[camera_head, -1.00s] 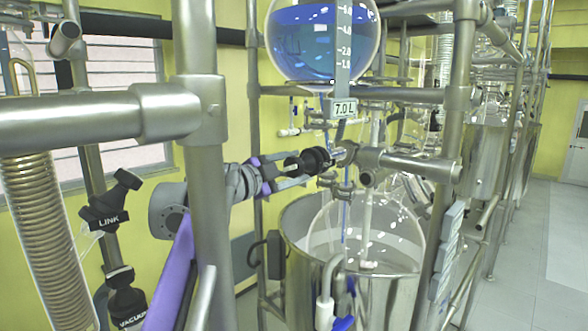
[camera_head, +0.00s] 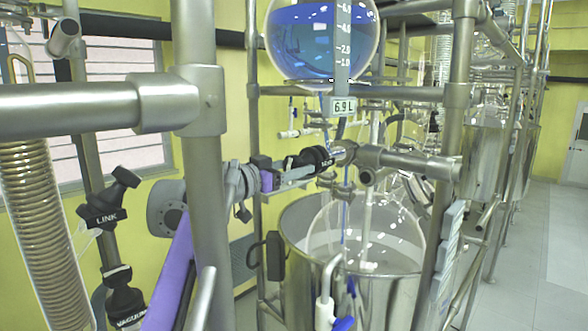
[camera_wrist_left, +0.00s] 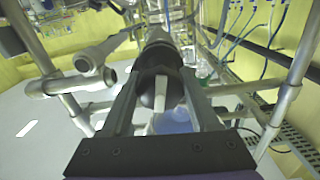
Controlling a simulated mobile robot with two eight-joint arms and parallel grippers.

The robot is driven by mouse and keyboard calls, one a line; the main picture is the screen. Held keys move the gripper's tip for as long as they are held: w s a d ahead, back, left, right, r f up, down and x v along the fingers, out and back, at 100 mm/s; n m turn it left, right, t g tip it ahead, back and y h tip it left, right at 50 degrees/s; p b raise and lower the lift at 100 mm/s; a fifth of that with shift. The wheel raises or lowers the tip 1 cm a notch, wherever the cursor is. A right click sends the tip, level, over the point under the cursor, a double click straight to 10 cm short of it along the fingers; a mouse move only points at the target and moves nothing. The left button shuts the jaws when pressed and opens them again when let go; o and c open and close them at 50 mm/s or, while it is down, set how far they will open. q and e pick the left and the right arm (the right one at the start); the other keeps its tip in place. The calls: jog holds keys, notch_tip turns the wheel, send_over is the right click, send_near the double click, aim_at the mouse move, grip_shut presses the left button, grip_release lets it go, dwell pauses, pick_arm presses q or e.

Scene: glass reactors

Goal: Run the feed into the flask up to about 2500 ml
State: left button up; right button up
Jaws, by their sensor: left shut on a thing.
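A round glass feed vessel (camera_head: 318,45) with blue liquid and a marked scale hangs at the top of the head view. My left gripper (camera_head: 306,165) is shut on this knob, which also shows between the fingers in the left wrist view (camera_wrist_left: 158,80). A thin blue line runs down into the clear glass flask (camera_head: 390,235) below. The flask's liquid level cannot be made out. My right gripper is not in view.
The flask sits in a steel vessel (camera_head: 300,255). Metal frame posts (camera_head: 203,160) and pipes stand close around my left arm. Black LINK (camera_head: 105,215) and VACUUM (camera_head: 127,305) handles are at the left. Open floor (camera_head: 530,265) lies at the right.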

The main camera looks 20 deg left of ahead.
pick_arm(q)
jog(key=shift+n, duration=1.6)
jog(key=o, duration=1.4)
jog(key=shift+s+a, duration=0.2)
jog(key=shift+s, duration=0.35)
jog(key=b+v, duration=0.1)
jog(key=v, duration=0.8)
jog(key=shift+s+b, duration=0.35)
jog(key=shift+b, duration=0.05)
